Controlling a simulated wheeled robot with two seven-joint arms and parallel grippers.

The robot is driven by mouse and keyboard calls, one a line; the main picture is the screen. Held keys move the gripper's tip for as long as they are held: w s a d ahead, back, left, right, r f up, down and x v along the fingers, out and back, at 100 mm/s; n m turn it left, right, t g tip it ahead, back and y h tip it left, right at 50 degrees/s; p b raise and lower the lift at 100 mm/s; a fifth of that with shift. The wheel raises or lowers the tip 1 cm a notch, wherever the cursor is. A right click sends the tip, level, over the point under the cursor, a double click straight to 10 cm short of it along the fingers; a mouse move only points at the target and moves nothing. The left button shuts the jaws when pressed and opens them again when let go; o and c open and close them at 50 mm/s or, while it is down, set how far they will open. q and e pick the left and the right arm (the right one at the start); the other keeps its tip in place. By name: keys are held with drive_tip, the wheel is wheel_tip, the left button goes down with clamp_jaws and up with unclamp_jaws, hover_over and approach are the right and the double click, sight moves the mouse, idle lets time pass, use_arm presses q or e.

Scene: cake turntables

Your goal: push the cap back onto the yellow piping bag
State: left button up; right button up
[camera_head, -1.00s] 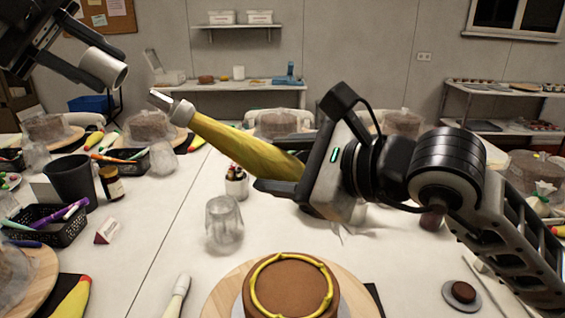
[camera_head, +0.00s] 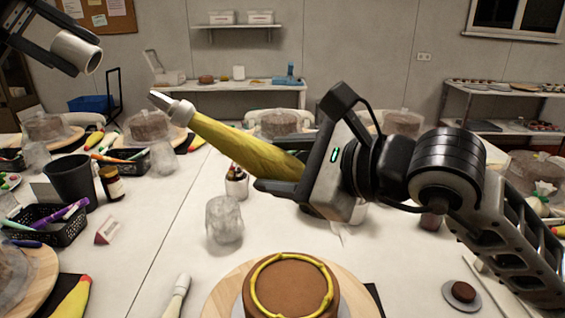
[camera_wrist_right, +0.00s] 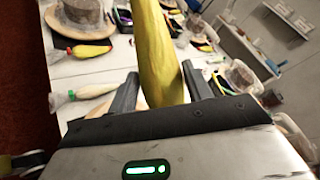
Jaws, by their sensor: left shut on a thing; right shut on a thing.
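My right gripper (camera_head: 285,186) is shut on the yellow piping bag (camera_head: 235,143) and holds it tilted above the table, its white collar and metal nozzle (camera_head: 172,106) pointing up and left. The bag also shows between the fingers in the right wrist view (camera_wrist_right: 160,55). My left gripper (camera_head: 60,62) is at the top left and is shut on the cap (camera_head: 77,53), a pale hollow cylinder with its open end facing right and down. The cap is apart from the nozzle, up and to its left. The nozzle is bare. Part of the left gripper is cut off by the picture edge.
A cake with a yellow ring (camera_head: 291,290) stands on a turntable at the front. A black cup (camera_head: 72,182) and a pen basket (camera_head: 48,224) are at the left.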

sight(149, 95)
use_arm(q)
drive_tip(key=shift+x, duration=2.65)
drive_tip(key=shift+d+f, duration=0.25)
drive_tip(key=shift+d, duration=0.05)
drive_tip(key=shift+x, duration=1)
drive_tip(key=shift+x, duration=1.35)
drive_tip(key=shift+v, duration=4.15)
drive_tip(key=shift+a+r, duration=0.1)
